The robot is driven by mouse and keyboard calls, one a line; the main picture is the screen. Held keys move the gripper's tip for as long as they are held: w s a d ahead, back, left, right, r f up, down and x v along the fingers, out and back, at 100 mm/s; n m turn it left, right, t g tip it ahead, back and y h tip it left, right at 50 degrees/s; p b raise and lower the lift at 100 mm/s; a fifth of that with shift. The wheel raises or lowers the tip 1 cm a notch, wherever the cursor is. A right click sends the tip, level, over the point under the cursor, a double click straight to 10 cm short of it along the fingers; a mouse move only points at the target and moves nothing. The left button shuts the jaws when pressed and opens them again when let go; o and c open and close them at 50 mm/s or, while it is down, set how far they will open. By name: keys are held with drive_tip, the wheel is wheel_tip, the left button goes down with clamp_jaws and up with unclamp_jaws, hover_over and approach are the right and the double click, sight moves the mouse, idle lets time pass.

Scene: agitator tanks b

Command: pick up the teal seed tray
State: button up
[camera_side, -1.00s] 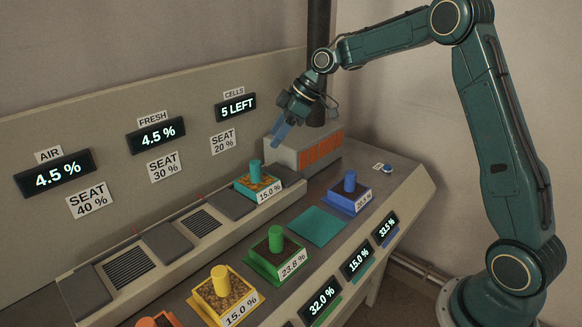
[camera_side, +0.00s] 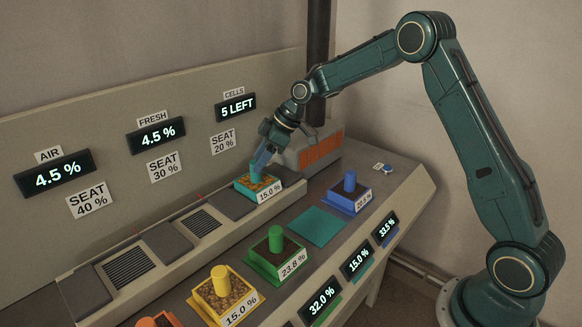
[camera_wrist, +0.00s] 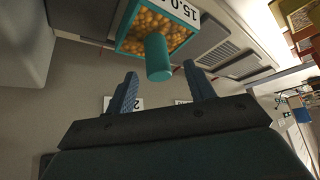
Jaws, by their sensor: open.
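The teal seed tray (camera_side: 243,186) sits on the raised ledge at the back of the bench, with a 15.0 % label on its front. It holds orange-yellow seeds and has an upright teal post. In the side view my gripper (camera_side: 257,172) is right at the post and hides part of it. In the wrist view the tray (camera_wrist: 124,27) is near the top, with its post (camera_wrist: 158,57) pointing toward my gripper (camera_wrist: 163,82). The fingers are apart with nothing held, and the post lies just beyond the fingertips, roughly between them.
A blue tray (camera_side: 343,203), a green tray (camera_side: 253,256) and a yellow tray (camera_side: 205,303) stand along the front row. A flat teal pad (camera_side: 314,227) is bare. A grey box with an orange panel (camera_side: 320,150) stands close behind the teal tray.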

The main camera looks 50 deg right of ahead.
sight(256, 176)
drive_tip(key=shift+x, duration=2.5)
drive_tip(key=shift+w, duration=0.1)
drive_tip(key=shift+c, duration=0.4)
clamp_jaws()
